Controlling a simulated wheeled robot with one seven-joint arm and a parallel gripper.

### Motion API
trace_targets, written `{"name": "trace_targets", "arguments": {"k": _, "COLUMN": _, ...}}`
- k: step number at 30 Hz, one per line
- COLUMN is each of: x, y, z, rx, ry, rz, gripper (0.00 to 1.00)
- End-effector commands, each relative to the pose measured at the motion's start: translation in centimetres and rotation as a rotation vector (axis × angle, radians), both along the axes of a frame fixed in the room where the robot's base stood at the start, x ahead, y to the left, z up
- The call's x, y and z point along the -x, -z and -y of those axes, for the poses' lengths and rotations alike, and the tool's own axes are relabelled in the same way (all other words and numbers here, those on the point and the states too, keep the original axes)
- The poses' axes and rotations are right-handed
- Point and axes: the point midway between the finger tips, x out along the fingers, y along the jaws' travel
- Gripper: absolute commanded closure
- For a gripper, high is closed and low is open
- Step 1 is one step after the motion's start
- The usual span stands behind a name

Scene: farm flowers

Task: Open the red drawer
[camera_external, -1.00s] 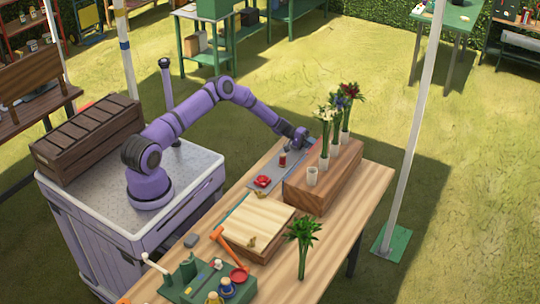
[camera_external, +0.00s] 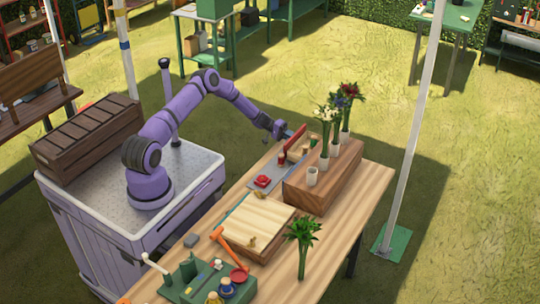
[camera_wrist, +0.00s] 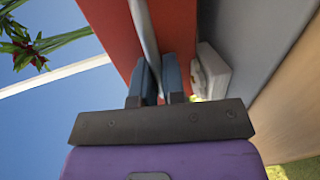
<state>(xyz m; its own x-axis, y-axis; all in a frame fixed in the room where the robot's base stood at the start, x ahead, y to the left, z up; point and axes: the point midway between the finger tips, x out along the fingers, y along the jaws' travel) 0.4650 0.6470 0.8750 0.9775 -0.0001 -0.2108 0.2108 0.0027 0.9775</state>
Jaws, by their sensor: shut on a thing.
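The red drawer (camera_external: 296,138) has its red front standing out from the left side of the wooden box (camera_external: 335,178), with a gap between them. A small green thing shows in that gap. In the wrist view the drawer's red front (camera_wrist: 112,30) fills the upper middle, with a pale bar handle (camera_wrist: 146,40) across it. My gripper (camera_external: 281,133) is at the outer side of the red front. In the wrist view the fingers of my gripper (camera_wrist: 160,78) are shut on the handle. The drawer's inside is mostly hidden.
A grey mat (camera_external: 262,172) by the box carries a small red jar (camera_external: 282,159) and a red item (camera_external: 263,181). A wooden board (camera_external: 252,222) lies nearer.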

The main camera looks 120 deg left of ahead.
Motion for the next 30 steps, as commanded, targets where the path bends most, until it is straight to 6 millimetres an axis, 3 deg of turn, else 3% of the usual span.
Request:
{"name": "trace_targets", "arguments": {"k": 9, "x": 0.2, "y": 0.0, "z": 0.0, "rx": 0.001, "ry": 0.000, "rz": 0.000, "gripper": 1.00}}
{"name": "trace_targets", "arguments": {"k": 10, "x": 0.2, "y": 0.0, "z": 0.0, "rx": 0.001, "ry": 0.000, "rz": 0.000, "gripper": 0.83}}
{"name": "trace_targets", "arguments": {"k": 11, "x": 0.2, "y": 0.0, "z": 0.0, "rx": 0.001, "ry": 0.000, "rz": 0.000, "gripper": 0.80}}
{"name": "trace_targets", "arguments": {"k": 20, "x": 0.3, "y": 0.0, "z": 0.0, "rx": 0.001, "ry": 0.000, "rz": 0.000, "gripper": 0.80}}
{"name": "trace_targets", "arguments": {"k": 27, "x": 3.2, "y": -0.6, "z": -0.1, "rx": 0.000, "ry": -0.003, "rz": 0.000, "gripper": 0.80}}
{"name": "trace_targets", "arguments": {"k": 30, "x": 3.2, "y": -2.6, "z": -0.1, "rx": -0.002, "ry": -0.001, "rz": 0.001, "gripper": 0.80}}
